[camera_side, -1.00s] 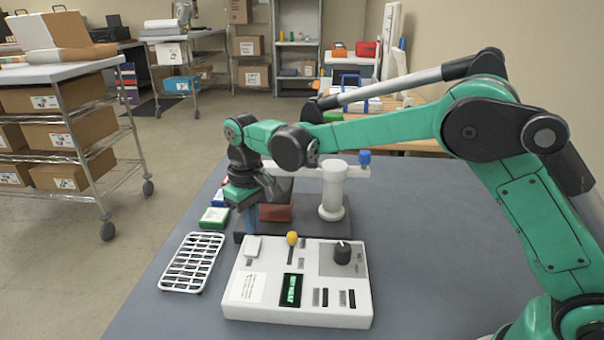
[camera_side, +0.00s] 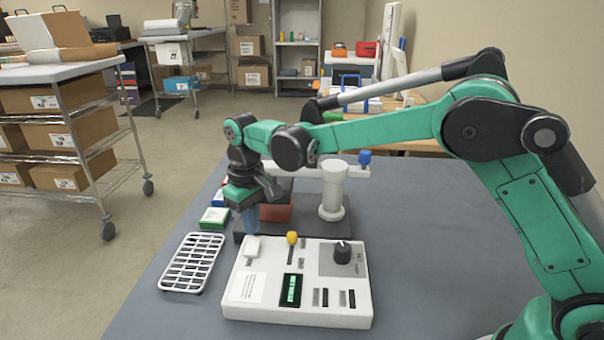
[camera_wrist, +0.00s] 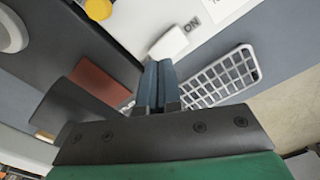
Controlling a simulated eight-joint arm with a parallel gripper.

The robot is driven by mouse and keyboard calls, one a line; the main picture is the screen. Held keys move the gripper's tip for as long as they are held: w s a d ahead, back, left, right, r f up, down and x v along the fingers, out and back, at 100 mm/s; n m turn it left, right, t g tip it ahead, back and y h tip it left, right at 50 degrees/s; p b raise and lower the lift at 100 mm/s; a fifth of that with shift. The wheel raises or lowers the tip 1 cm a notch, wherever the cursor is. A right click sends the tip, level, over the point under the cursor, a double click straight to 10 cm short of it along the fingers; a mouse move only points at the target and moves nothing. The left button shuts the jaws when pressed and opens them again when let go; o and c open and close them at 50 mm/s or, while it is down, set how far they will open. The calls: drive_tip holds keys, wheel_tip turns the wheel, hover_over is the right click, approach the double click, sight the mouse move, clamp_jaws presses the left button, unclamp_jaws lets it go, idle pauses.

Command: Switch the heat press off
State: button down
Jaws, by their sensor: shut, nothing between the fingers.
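The white control box (camera_side: 330,314) of the press lies on the table in the side view. A white rocker switch (camera_side: 252,246) sits at its back left corner; in the wrist view the rocker (camera_wrist: 168,43) has an "ON" label beside it. A yellow-knobbed lever (camera_side: 291,238), a black dial (camera_side: 342,252) and a display with green text (camera_side: 291,290) are also on the box. The text is too small to read. My gripper (camera_side: 252,226) points down just behind the rocker; its blue fingers (camera_wrist: 158,68) are shut and empty. I cannot tell whether they touch it.
A white rack (camera_side: 191,262) lies left of the box. The press, with a white post (camera_side: 332,190) and dark base, stands behind it. A reddish block (camera_side: 275,212) and a green-and-white box (camera_side: 214,217) are near my gripper.

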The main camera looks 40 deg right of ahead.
drive_tip(key=shift+f, duration=1.2)
idle(0.6)
drive_tip(key=shift+r, duration=3.55)
drive_tip(key=shift+r, duration=0.1)
drive_tip(key=s+d+r+m+t, duration=0.2)
drive_tip(key=s+d+r+t, duration=0.3)
drive_tip(key=s, duration=0.3)
drive_tip(key=s+d+f+m+t, duration=0.1)
drive_tip(key=s+d+f+t, duration=0.1)
drive_tip(key=s, duration=0.6)
drive_tip(key=d+f, duration=0.1)
drive_tip(key=d, duration=0.1)
drive_tip(key=shift+d+f, duration=0.2)
drive_tip(key=shift+d, duration=0.2)
